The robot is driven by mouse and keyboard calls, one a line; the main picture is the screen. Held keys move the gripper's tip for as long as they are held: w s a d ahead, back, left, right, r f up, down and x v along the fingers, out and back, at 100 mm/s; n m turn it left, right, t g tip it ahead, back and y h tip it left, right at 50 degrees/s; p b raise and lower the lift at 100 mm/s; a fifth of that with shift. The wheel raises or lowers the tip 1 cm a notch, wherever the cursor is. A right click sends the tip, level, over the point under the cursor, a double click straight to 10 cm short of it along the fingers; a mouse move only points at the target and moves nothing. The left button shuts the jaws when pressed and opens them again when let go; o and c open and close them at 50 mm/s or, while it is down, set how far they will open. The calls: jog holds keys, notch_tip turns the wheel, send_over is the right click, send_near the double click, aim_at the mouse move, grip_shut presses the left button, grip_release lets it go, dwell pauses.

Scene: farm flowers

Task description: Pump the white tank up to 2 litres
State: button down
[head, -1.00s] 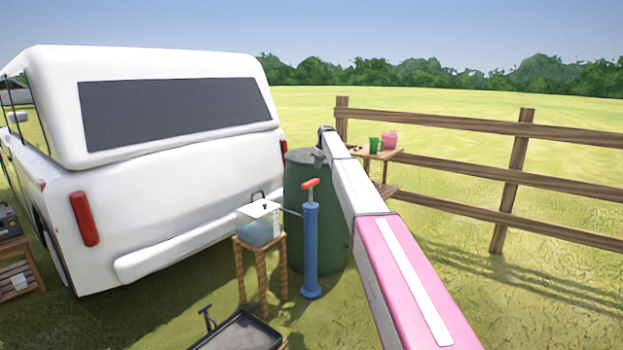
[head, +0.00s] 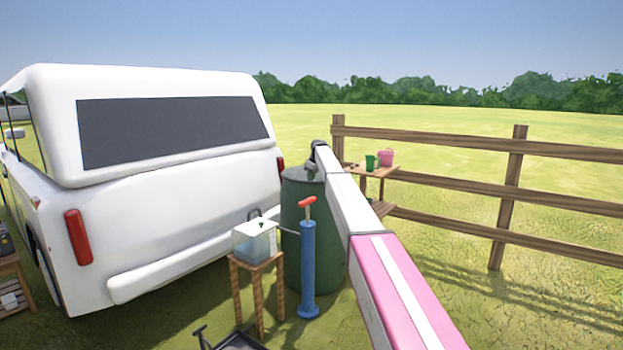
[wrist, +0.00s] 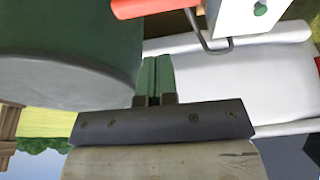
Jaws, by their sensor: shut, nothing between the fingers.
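The white tank (head: 256,241) is a pale box with a see-through front, standing on a small wooden stool; I cannot read its level. A blue upright pump (head: 308,270) with a red T-handle (head: 306,201) stands just right of it, and a thin hose runs between them. The handle sits a little above the pump body. My arm reaches out past the pump toward the green barrel, and its end is small in the head view. In the wrist view my gripper (wrist: 155,75) is shut and empty, apart from the red handle (wrist: 150,7) and the white tank (wrist: 238,18).
The green barrel (head: 297,210) stands behind the pump and fills the upper left of the wrist view (wrist: 60,50). A white van (head: 190,205) is close on the left. A wooden fence (head: 505,200) and a shelf table (head: 372,169) are at right. A black tray (head: 240,342) lies low in front.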

send_near(307, 199)
jog(key=x, duration=0.5)
jog(key=shift+s+a+f, duration=0.15)
jog(key=shift+s+a, duration=0.05)
jog(key=shift+f, duration=0.7)
notch_tip(307, 199, down, 10)
jog(key=shift+r, duration=0.25)
jog(key=shift+r, duration=0.3)
jog(key=w+v, duration=0.1)
jog(key=v, duration=1.2)
jog(key=shift+a+r, duration=0.3)
jog(key=shift+a, duration=0.05)
jog(key=shift+s, duration=0.1)
